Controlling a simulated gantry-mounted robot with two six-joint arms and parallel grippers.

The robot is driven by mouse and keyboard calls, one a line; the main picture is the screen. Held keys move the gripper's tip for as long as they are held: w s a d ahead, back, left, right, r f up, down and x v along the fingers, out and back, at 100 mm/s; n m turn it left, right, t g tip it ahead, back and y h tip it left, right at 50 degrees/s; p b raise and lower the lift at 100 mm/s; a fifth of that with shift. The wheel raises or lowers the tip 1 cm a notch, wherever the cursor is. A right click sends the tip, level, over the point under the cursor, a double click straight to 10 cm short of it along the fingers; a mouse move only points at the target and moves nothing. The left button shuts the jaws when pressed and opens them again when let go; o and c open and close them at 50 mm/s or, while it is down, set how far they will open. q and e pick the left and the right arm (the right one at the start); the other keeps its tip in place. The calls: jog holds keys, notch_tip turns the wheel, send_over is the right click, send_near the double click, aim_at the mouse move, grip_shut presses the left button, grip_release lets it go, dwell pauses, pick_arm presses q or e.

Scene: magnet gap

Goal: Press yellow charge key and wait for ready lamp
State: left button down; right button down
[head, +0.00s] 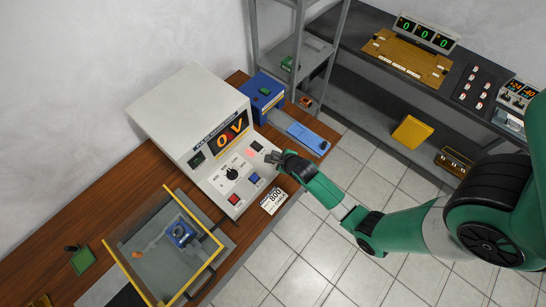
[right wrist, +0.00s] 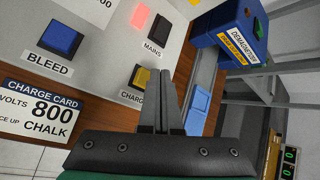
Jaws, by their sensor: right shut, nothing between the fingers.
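The white pulse magnetizer (head: 195,120) stands on the wooden bench, its display (head: 232,131) reading "0 V". In the right wrist view the yellow charge key (right wrist: 140,77) sits in a dark frame on the sloped panel, its label partly hidden by my fingers. My right gripper (head: 277,157) is shut and empty over the panel's right end. Its fingertips (right wrist: 161,73) are right beside the key in the right wrist view; I cannot tell whether they touch it. A red lamp (right wrist: 139,16) glows near the MAINS switch (right wrist: 157,29); no lamp label is readable. My left gripper is out of view.
A blue BLEED key (right wrist: 61,39) and a charge card (right wrist: 38,108) reading 800 volts are near the fingers. A blue demagnetizer (head: 264,95) stands behind. A yellow-framed clear guard (head: 148,235) is at the left front. Shelving (head: 302,50) stands at the back.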

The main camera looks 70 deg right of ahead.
jog(key=shift+f, duration=0.1)
jog(key=shift+f+b, duration=0.35)
jog(key=shift+b, duration=0.05)
jog(key=shift+f+b, duration=0.5)
jog(key=shift+f, duration=0.05)
dwell(0.7)
jog(key=shift+r+p, duration=0.85)
jog(key=shift+r, duration=0.1)
jog(key=shift+r, duration=0.1)
notch_tip(320, 180, up, 5)
jog(key=p, duration=0.4)
jog(key=shift+p, duration=0.35)
